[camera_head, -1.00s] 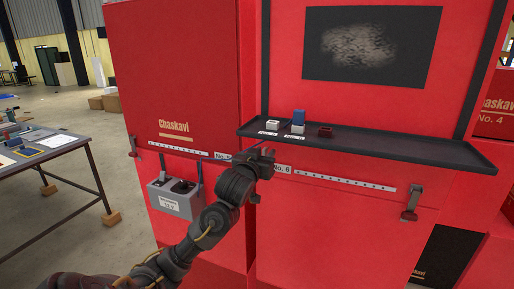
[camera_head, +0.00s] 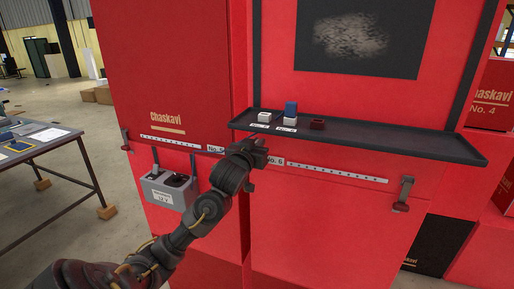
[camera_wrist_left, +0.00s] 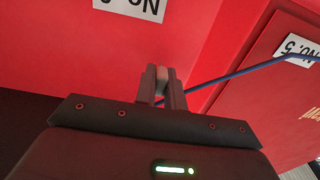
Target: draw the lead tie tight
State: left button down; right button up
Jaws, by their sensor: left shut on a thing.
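My left gripper (camera_head: 262,149) is at the front of the red cabinet, just below the shelf and beside the No. 6 label (camera_head: 274,161). In the left wrist view its fingers (camera_wrist_left: 162,84) are shut on a small greyish piece. A thin blue cord (camera_wrist_left: 240,71), which looks like the lead tie, runs from beside the fingers to the right, past the No. 5 label (camera_wrist_left: 298,50). Where the cord meets the fingers is partly hidden. My right gripper is not in view.
A black shelf (camera_head: 400,144) juts out above my gripper, with white, blue and dark red blocks (camera_head: 291,109) on it. A grey 12 V box (camera_head: 168,188) hangs at the left. A latch (camera_head: 403,192) is at the right. A table (camera_head: 60,158) stands far left.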

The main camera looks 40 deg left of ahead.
pick_arm(q)
jog(key=shift+s, duration=0.1)
jog(key=shift+b+v, duration=0.7)
jog(key=shift+v, duration=0.95)
jog(key=c, duration=1.5)
grip_release()
jog(key=shift+p, duration=0.3)
